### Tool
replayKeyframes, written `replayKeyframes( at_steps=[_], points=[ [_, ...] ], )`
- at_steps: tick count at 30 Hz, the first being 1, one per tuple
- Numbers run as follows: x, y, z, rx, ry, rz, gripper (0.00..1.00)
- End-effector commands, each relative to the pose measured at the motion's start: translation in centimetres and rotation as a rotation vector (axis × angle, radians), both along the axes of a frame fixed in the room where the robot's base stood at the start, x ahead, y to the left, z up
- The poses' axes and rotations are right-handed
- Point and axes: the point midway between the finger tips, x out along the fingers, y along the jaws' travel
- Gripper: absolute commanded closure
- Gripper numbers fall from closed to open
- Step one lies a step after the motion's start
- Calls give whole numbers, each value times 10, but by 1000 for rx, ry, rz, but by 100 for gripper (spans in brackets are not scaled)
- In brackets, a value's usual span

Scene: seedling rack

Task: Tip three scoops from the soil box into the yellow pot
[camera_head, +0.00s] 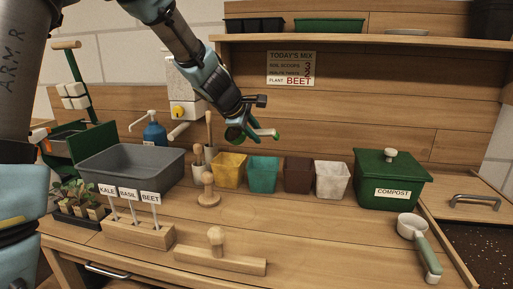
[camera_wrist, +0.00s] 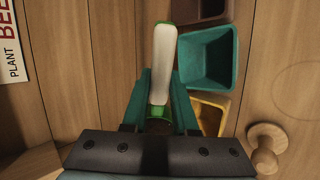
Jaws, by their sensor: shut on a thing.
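The yellow pot (camera_head: 229,170) stands on the bench at the left end of a row of pots; part of it shows in the wrist view (camera_wrist: 211,112). My gripper (camera_head: 250,132) is above the pots, shut on a white, green-ended stick-like tool (camera_wrist: 162,62); what the tool is, I cannot tell. A white scoop (camera_head: 411,227) with a green handle lies on the bench at the right, apart from my gripper. The soil box (camera_head: 483,255), a bin of dark speckled soil, is at the lower right, with a wooden lid (camera_head: 482,190) behind its opening.
Teal (camera_head: 263,174), brown (camera_head: 298,174) and white (camera_head: 332,180) pots stand right of the yellow one. A green compost box (camera_head: 391,180) stands beyond them. A wooden tamper (camera_head: 220,259) lies in front; a grey tub (camera_head: 131,168) is at left. Bench between tamper and scoop is clear.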

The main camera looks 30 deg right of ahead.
Motion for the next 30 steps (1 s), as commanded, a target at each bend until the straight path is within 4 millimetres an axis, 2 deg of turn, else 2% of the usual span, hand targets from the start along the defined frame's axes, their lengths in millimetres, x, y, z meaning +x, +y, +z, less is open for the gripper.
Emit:
replayKeyframes(
  at_steps=[1, 30],
  points=[
    [1, 1, -7, -13, -6, 4, 100],
    [1, 7, -3, -236, -76, 56, 100]
  ],
)
